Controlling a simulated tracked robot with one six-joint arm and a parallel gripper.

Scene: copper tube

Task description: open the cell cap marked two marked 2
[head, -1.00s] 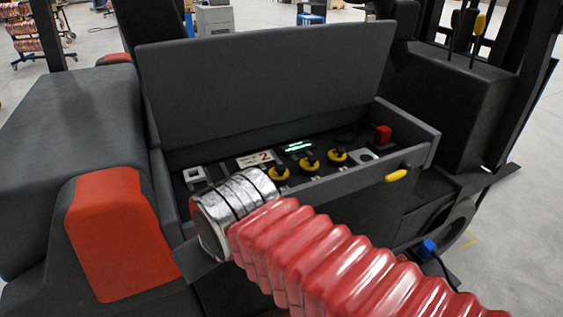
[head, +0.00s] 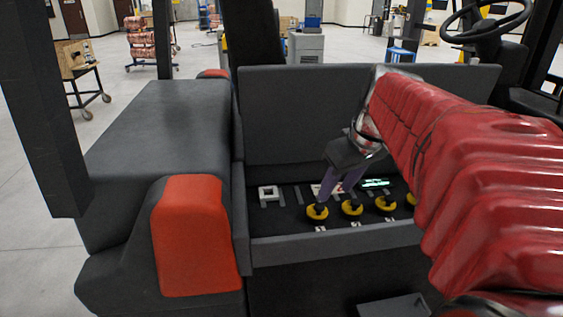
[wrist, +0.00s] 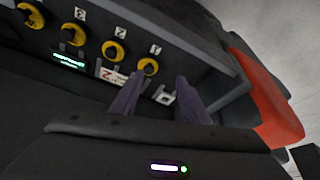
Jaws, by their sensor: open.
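A row of yellow caps with black knobs sits in the open compartment. The cap by label 2 (head: 352,207) is second from the left in the head view and shows as a yellow ring in the wrist view (wrist: 113,52). The cap by label 1 (head: 317,212) stands to its left; in the wrist view it is to its right (wrist: 148,67). My gripper (head: 341,188) is open, its purple fingers reaching down by these two caps. In the wrist view the fingertips (wrist: 158,80) lie nearest the label 1 cap, with nothing seen held. Contact cannot be told.
A white plate with a red 2 (wrist: 112,76) and a lit green display (head: 374,183) lie behind the caps. The raised dark lid (head: 290,110) stands behind, and the compartment's front wall (head: 335,245) bounds the near side. An orange panel (head: 195,235) is at left.

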